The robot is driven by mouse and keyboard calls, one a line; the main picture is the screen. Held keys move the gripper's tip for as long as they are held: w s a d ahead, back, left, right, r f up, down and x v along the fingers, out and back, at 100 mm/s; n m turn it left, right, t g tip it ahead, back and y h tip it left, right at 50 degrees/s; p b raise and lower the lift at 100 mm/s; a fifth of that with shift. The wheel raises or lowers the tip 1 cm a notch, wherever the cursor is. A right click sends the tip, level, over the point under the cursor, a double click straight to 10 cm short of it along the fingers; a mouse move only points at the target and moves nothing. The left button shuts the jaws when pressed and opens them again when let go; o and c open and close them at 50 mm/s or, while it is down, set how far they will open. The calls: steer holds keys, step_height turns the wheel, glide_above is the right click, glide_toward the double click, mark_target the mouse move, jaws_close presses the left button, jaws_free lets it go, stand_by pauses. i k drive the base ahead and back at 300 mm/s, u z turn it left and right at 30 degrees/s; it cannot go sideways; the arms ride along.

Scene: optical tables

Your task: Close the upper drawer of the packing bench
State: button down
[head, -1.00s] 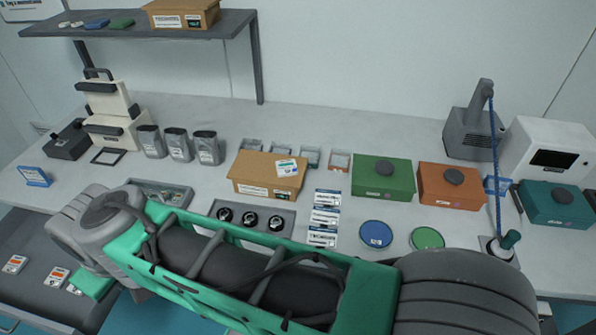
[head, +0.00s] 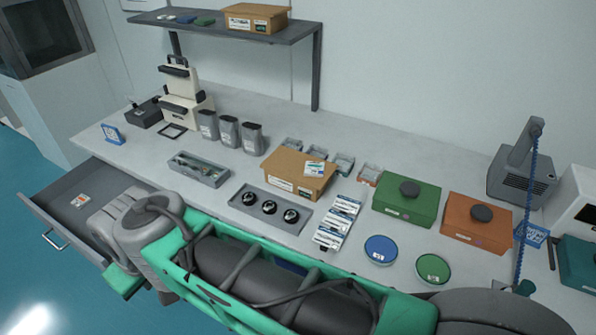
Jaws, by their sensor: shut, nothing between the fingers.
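The packing bench (head: 415,150) has a grey drawer (head: 108,186) standing open at its front left. The drawer sticks out from under the worktop, and its front panel with a metal bar handle (head: 55,241) faces the lower left. A small white and orange card (head: 81,200) lies inside. My arm crosses the lower part of the picture, and its grey end covers the drawer's right part. My gripper's fingers are not visible, so I cannot tell whether they touch the drawer. No second drawer shows.
A grey tray of small parts (head: 199,170), a cardboard box (head: 297,174) and a tray of black round pieces (head: 270,208) stand on the worktop near my arm. A shelf (head: 285,37) hangs over the back. Blue floor (head: 30,275) is clear left of the drawer.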

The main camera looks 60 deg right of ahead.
mark_target(102, 181)
steer(key=u, duration=0.65)
steer(key=i, duration=0.85)
steer(key=z, duration=2.95)
steer(key=i, duration=0.5)
steer(key=u, duration=0.25)
steer(key=k, duration=1.1)
steer(key=u, duration=1.55)
steer(key=i, duration=0.5)
steer(key=u, duration=0.1)
